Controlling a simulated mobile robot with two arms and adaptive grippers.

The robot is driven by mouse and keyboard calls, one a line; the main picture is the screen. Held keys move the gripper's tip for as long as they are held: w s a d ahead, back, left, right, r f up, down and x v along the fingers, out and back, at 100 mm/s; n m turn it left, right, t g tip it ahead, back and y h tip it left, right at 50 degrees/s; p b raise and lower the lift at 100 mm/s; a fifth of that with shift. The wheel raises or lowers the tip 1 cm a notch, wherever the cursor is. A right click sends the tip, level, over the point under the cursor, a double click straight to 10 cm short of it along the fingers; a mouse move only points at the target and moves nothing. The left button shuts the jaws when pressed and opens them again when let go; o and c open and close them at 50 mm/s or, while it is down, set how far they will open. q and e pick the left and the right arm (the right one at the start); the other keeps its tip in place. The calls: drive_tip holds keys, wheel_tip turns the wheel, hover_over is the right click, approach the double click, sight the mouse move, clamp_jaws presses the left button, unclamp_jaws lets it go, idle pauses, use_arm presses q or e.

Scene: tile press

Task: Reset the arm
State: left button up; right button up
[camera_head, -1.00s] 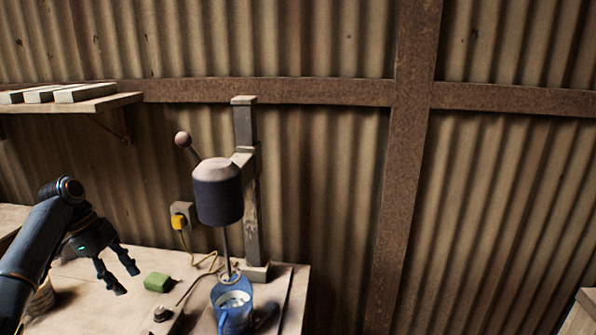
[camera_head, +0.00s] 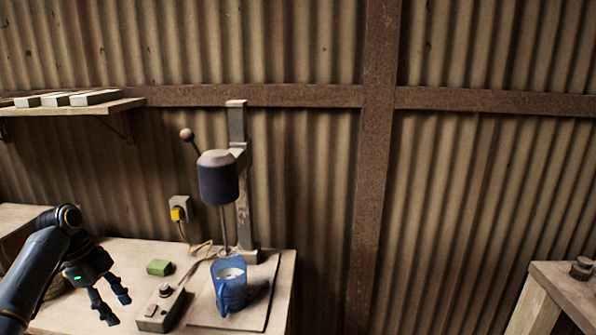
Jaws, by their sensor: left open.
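My left gripper (camera_head: 115,309) is open and empty, with its fingers pointing down at the lower left, over the left part of the workbench (camera_head: 125,258). It is apart from the small green block (camera_head: 159,267), which lies on the bench to its upper right. My left arm comes in from the lower left corner. My right gripper is not in view.
A press (camera_head: 218,180) with a ball-tipped lever stands at the bench's back. A blue jug (camera_head: 230,284) stands on its base board (camera_head: 258,318) under the rod. A switch box (camera_head: 160,309) lies beside it. A shelf (camera_head: 75,108) holds several pale tiles. Another table (camera_head: 560,290) is at right.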

use_arm(q)
drive_tip(key=s+d+f+n+y, duration=0.1)
drive_tip(key=s+d+f+n, duration=0.1)
drive_tip(key=s+d+f, duration=0.75)
drive_tip(key=s+d+f+n+y, duration=0.1)
drive_tip(key=s+d+f+n, duration=0.35)
drive_tip(key=f, duration=0.75)
drive_tip(key=s+d+r+n+t, duration=0.1)
drive_tip(key=s+d+r+n, duration=0.15)
drive_tip(key=s, duration=0.45)
drive_tip(key=s+d+r+n+t+y, duration=0.1)
drive_tip(key=s+d+n+t, duration=0.15)
drive_tip(key=s, duration=0.45)
drive_tip(key=s+d+r+n, duration=0.1)
drive_tip(key=s+n, duration=0.3)
drive_tip(key=s, duration=0.2)
wheel_tip(320, 180, down, 26)
drive_tip(key=s+f+g, duration=0.1)
drive_tip(key=s, duration=0.1)
drive_tip(key=s+a+f+g, duration=0.1)
drive_tip(key=s+a+f, duration=0.2)
drive_tip(key=s+f, duration=1.2)
drive_tip(key=shift+s+f+m+y, duration=0.3)
drive_tip(key=shift+s+m, duration=0.15)
drive_tip(key=shift+s, duration=0.2)
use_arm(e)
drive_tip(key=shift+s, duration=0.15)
